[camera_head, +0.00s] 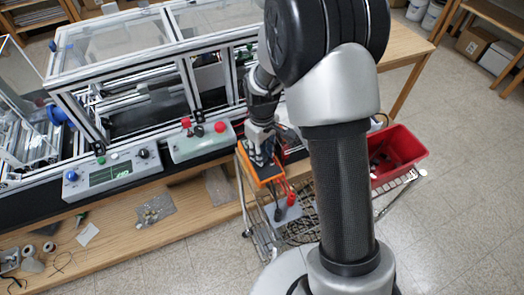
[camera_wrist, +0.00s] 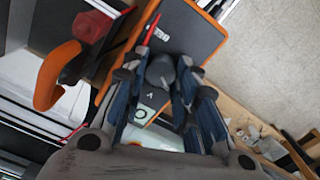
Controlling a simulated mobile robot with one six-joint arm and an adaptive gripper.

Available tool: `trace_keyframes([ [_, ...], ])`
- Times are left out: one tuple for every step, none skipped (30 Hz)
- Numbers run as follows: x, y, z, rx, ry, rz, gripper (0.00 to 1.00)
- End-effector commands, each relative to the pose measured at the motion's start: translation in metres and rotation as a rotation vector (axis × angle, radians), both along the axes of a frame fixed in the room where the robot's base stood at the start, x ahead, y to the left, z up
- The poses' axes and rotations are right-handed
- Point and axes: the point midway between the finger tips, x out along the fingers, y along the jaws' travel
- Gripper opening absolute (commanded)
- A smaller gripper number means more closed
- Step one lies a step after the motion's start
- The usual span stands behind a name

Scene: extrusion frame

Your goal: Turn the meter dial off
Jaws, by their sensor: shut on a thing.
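The meter (camera_head: 272,176) has an orange rim and a dark face. It stands beside the bench, below my gripper (camera_head: 262,130) in the head view. In the wrist view its dark face and orange edge (camera_wrist: 187,35) run behind my fingers. A dark round dial (camera_wrist: 160,69) sits between the fingertips of my gripper (camera_wrist: 162,82), which is shut on it. A pale panel with a green mark (camera_wrist: 143,115), which looks like the meter's display, shows between the fingers. The dial's pointer and setting cannot be read.
A red bin (camera_head: 411,149) stands on the wire cart at right, partly behind my arm. A control box with red knobs (camera_head: 203,142) and a grey box with a green screen (camera_head: 110,172) sit on the bench at left. Red and black probes (camera_head: 287,203) hang near the meter.

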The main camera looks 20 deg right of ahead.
Motion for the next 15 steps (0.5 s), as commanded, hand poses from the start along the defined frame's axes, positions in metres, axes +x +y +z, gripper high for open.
trace_keyframes([
  [0.0002,0.0000,0.0002,0.000,-0.001,0.004,0.03],
  [0.0003,0.0001,0.0002,0.000,-0.001,0.005,0.03],
  [0.0003,0.0001,0.0002,0.000,-0.001,0.007,0.03],
  [0.0003,0.0001,0.0002,0.000,-0.001,0.007,0.03],
  [0.0003,0.0001,0.0002,0.000,-0.001,0.007,0.03],
  [0.0003,0.0001,0.0002,0.000,-0.001,0.007,0.03],
  [0.0003,0.0001,0.0002,0.000,-0.001,0.007,0.03],
  [0.0003,0.0001,0.0002,0.000,-0.001,0.007,0.03],
  [0.0003,0.0001,0.0002,0.000,-0.001,0.007,0.03],
  [0.0004,0.0000,0.0002,0.000,-0.001,0.007,0.03],
  [0.0004,0.0000,0.0002,0.000,-0.001,0.007,0.03],
  [0.0004,0.0000,0.0002,0.000,-0.001,0.007,0.03],
  [0.0004,0.0000,0.0002,0.000,-0.001,0.007,0.29],
  [0.0004,0.0000,0.0002,0.000,-0.001,0.007,0.31],
  [0.0003,-0.0001,0.0002,0.000,-0.001,0.006,0.34],
])
